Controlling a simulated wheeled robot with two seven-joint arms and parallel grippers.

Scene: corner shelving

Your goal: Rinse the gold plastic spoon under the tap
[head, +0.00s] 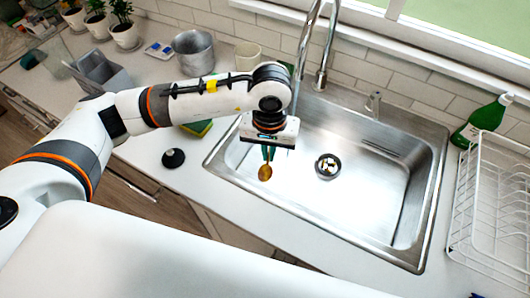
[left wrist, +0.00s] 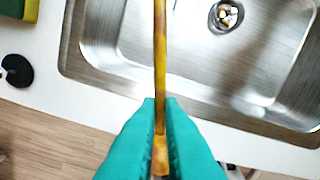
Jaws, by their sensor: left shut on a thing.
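The gold plastic spoon (head: 265,173) is held by my left gripper (head: 268,153) over the near left part of the sink (head: 375,222). Its bowl hangs below the teal fingers in the head view. In the left wrist view, the spoon's handle (left wrist: 160,62) runs up the picture from between the shut teal fingers (left wrist: 160,108); the bowl is out of that picture. The tap (head: 304,48) stands behind the sink, and my wrist hides part of its spout. I cannot tell whether water runs. My right gripper is not in view.
The sink drain (head: 327,166) holds small pale pieces. A yellow-green sponge (head: 198,128) and a black round stopper (head: 173,158) lie left of the sink. A green bottle (head: 482,120) and a white dish rack (head: 492,205) stand at the right. A metal pot (head: 194,54) is at the back.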

